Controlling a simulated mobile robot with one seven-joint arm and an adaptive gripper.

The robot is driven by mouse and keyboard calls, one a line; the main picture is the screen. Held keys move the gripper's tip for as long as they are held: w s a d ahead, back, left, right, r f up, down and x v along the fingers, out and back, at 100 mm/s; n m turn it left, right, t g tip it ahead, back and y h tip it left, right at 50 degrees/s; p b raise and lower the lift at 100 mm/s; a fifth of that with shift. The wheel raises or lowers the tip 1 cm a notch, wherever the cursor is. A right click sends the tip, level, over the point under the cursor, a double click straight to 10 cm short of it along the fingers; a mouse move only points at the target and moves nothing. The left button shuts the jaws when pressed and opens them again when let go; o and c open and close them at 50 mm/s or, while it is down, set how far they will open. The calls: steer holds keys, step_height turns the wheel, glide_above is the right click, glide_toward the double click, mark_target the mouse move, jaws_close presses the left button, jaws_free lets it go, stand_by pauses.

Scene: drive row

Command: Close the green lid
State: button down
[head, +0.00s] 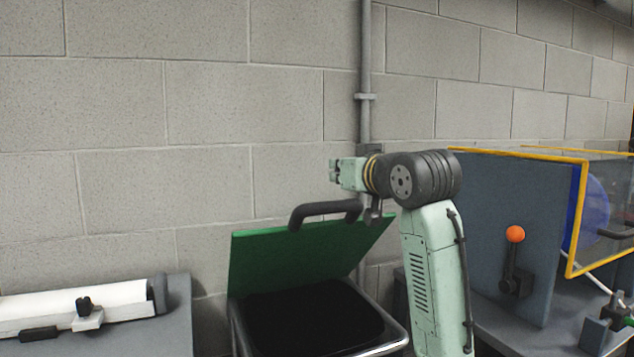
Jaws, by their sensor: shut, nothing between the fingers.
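The green lid (280,262) stands open and tilted up at the back of a dark bin (315,318). A black handle (326,209) arches along the lid's top edge. My gripper (334,172) is shut and empty, a little above the handle and pointing left. I cannot tell how far apart in depth the gripper and the handle are.
On the left a grey bench (125,338) carries a white roll (75,305). On the right stand a grey panel with an orange-knobbed lever (515,234) and a yellow-framed guard (578,210). A block wall (200,110) with a vertical pipe (364,70) is behind.

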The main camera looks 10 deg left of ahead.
steer(key=s+d+f+t+y+b, duration=0.1)
steer(key=s+d+f+t+b, duration=0.1)
steer(key=s+f+b, duration=0.3)
steer(key=s+d+f+t+y+b, duration=0.2)
steer(key=s+d+f+b, duration=0.2)
steer(key=f+b, duration=0.9)
steer(key=s+d+f+t+y+b, duration=0.1)
steer(key=s+d+f+b, duration=0.3)
steer(key=f+b, duration=0.6)
steer(key=shift+s+t+y, duration=0.3)
steer(key=shift+s+t, duration=0.6)
